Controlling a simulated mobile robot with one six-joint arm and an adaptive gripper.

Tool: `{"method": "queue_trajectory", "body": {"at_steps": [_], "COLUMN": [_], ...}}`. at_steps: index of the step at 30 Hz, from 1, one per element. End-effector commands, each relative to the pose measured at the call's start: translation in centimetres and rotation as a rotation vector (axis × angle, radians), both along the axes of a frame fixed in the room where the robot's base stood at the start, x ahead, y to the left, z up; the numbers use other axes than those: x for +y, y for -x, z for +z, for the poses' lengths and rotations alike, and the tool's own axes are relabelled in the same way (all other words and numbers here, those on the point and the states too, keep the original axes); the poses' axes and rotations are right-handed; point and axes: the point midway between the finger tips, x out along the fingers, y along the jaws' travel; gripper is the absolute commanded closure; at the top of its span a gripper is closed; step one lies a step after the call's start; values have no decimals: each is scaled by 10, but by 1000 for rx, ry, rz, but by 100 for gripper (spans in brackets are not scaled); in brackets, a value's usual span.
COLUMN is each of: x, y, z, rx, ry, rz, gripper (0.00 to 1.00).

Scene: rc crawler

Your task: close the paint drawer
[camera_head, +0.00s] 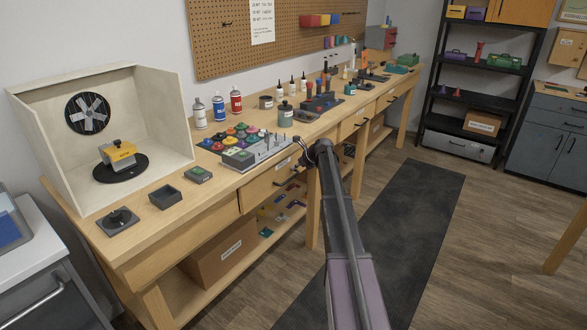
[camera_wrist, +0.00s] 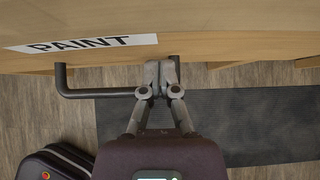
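The paint drawer (camera_head: 268,190) is in the workbench front below the paint pots. In the wrist view its wooden front (camera_wrist: 215,48) carries a white PAINT label (camera_wrist: 80,44). A dark bar handle (camera_wrist: 95,93) sticks out from the front. My gripper (camera_head: 307,156) is at the right part of this drawer in the head view. In the wrist view its two fingers (camera_wrist: 162,75) are together with almost no gap, in front of the handle's right end, and hide part of it. Contact is unclear. How far the drawer stands out is hard to tell; its inside is not visible.
Paint pots (camera_head: 240,140) and spray cans (camera_head: 218,108) stand on the bench (camera_head: 190,195) above. A cardboard box (camera_head: 220,250) is on the lower shelf. A dark mat (camera_head: 400,220) covers clear floor alongside the bench.

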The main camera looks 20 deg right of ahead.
Motion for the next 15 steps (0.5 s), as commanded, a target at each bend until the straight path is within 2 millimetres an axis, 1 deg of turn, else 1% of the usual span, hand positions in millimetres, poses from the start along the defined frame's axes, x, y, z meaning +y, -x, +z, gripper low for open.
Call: {"method": "queue_trajectory", "body": {"at_steps": [7, 9, 15], "x": [-11, -15, -21], "y": [25, 30, 45], "z": [0, 12, 29], "rx": [4, 4, 6], "ry": [2, 2, 2], "rz": [6, 4, 6], "gripper": [100, 100, 100]}}
